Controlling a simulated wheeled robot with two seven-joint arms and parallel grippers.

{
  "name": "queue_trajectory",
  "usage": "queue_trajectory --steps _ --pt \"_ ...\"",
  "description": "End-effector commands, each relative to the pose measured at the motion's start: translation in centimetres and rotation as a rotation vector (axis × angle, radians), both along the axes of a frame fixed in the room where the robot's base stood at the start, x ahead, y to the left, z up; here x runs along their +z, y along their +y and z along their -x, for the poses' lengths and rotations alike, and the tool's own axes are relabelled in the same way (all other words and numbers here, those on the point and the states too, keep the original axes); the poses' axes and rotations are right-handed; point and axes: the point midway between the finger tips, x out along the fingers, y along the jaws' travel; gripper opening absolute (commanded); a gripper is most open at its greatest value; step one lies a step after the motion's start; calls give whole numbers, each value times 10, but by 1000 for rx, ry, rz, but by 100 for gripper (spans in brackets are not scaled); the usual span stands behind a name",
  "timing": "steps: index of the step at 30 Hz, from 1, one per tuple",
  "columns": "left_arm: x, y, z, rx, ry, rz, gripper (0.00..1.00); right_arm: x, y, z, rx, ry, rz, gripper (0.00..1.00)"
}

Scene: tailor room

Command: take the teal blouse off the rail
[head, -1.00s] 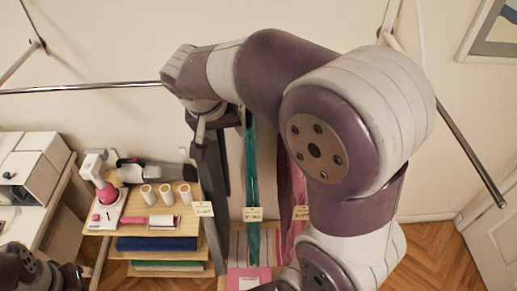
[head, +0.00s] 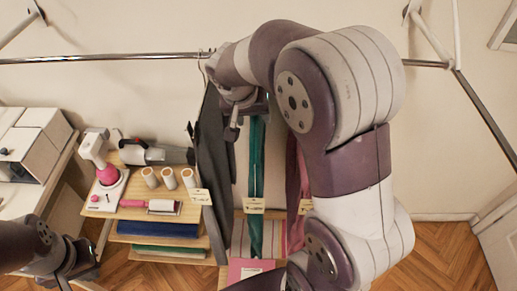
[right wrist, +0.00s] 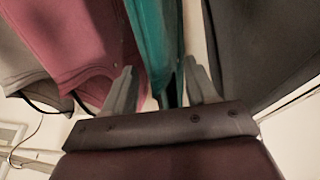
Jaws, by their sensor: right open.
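The teal blouse (head: 256,160) hangs edge-on below the rail (head: 100,59), between a dark grey garment (head: 214,150) and a pink garment (head: 297,180). My right gripper (head: 236,122) is beside its upper part; my arm hides the blouse's top and hanger. In the right wrist view, my right gripper (right wrist: 160,70) is open, and the teal blouse (right wrist: 150,40) passes across the gap between its fingers. I cannot tell whether they touch it. My left gripper (head: 78,264) is low at the left, its fingers not clear.
A wooden shelf (head: 135,209) with thread spools (head: 169,178) and folded cloth stands left of the garments. A white table (head: 38,190) is at far left. The grey garment hangs close beside my right gripper. Bare floor (head: 440,250) shows at right.

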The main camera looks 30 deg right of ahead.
Motion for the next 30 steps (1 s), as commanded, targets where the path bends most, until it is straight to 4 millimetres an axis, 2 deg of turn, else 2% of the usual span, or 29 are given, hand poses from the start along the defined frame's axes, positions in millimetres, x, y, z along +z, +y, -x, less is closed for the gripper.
queue_trajectory --steps 4,5,9,10,24,30 --pt "-1 0 0 0 1 0 0 -1 0 0 0 0 0 57" --pt "-1 0 0 0 1 0 0 -1 0 0 0 0 0 54" --pt "-1 0 0 0 1 0 0 -1 0 0 0 0 0 8" --pt "-1 0 0 0 1 0 0 -1 0 0 0 0 0 0" --pt "-1 0 0 0 1 0 0 -1 0 0 0 2 0 0" --pt "8 0 0 0 1 0 0 10 -1 -2 0 0 0 0"
